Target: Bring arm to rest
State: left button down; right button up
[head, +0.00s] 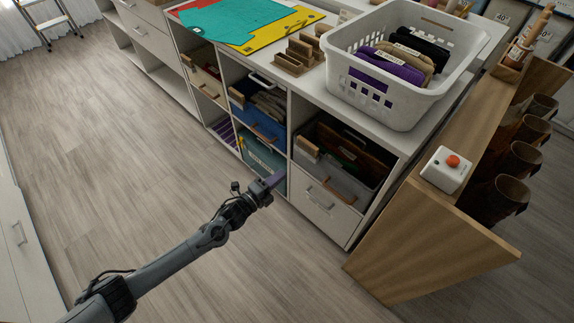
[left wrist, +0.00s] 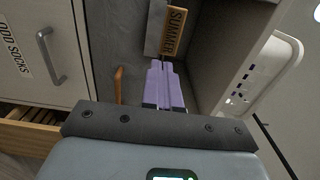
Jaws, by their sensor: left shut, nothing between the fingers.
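My left arm (head: 207,236) reaches in from the lower left in the head view. Its gripper (head: 278,179) is in front of the cubby unit, near the post between the teal bin and the white drawer. In the left wrist view the purple fingers of the left gripper (left wrist: 165,85) are together with nothing between them. They point toward an open cubby with a grey bin and a wooden tag reading SUMMER (left wrist: 174,31). I cannot tell how far the fingertips are from the bin. My right gripper is in neither view.
The cubby unit holds a blue bin (head: 262,133), a teal bin (head: 262,160) and a white drawer (head: 322,201). A white laundry basket (head: 400,97) with folded cloths stands on top. A wooden-sided rack (head: 425,244) stands to the right. The floor at left is clear.

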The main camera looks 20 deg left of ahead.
pick_arm(q)
jog(key=s+d+r+n+g+y+p, duration=0.1)
jog(key=s+d+r+n+p, duration=0.15)
jog(key=s+p, duration=0.35)
jog(key=s+d+r+n+p, duration=0.1)
jog(key=s+d+n+p, duration=0.2)
jog(key=s, duration=0.6)
jog(key=s+a+r+n+g+y+p, duration=0.3)
jog(key=s+r+n+g+p, duration=0.25)
jog(key=s+r+n, duration=0.35)
jog(key=s+a+r+n+g+y+p, duration=0.3)
jog(key=s+r+n+g+p, duration=0.3)
jog(key=s+r, duration=0.45)
notch_tip(320, 180, up, 36)
jog(key=p, duration=3.5)
jog(key=shift+d, duration=0.3)
